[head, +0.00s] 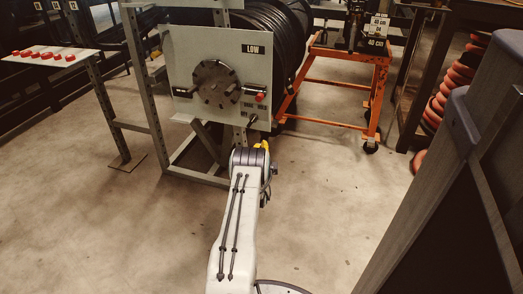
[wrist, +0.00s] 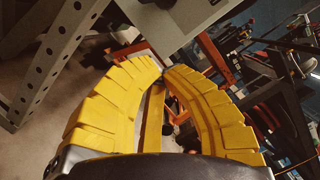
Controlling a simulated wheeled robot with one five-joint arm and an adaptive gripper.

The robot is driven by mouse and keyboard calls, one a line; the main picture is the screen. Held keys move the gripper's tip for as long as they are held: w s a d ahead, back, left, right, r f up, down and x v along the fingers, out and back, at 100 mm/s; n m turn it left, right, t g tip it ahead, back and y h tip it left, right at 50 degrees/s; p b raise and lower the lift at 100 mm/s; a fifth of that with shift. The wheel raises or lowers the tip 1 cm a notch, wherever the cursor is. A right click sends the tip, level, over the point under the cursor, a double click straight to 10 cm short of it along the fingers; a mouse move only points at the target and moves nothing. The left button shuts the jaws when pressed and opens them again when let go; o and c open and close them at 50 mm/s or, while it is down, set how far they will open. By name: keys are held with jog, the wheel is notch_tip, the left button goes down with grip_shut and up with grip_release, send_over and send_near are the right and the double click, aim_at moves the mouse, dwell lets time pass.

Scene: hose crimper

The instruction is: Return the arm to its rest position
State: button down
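My arm (head: 236,215) reaches forward from the bottom of the head view, towards the crimper panel. My gripper (wrist: 164,70) fills the middle of the wrist view. Its two yellow ribbed fingers bow outward and their tips come together, with no object seen between them. In the head view only a bit of yellow shows past the end of the arm; the rest is hidden. The grey crimper panel (head: 188,48) carries a LOW label, a dark round die head (head: 215,83) and a handle with a red end (head: 260,97). The gripper appears in front of and below it.
A grey perforated metal frame (head: 141,70) supports the panel. An orange wheeled cart (head: 331,85) stands behind to the right. A side table (head: 50,57) with red parts is at left. A large grey slanted structure (head: 440,200) fills the right. Floor (head: 100,220) at left is clear.

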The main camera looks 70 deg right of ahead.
jog(key=shift+p+v, duration=0.5)
jog(key=shift+v, duration=1.15)
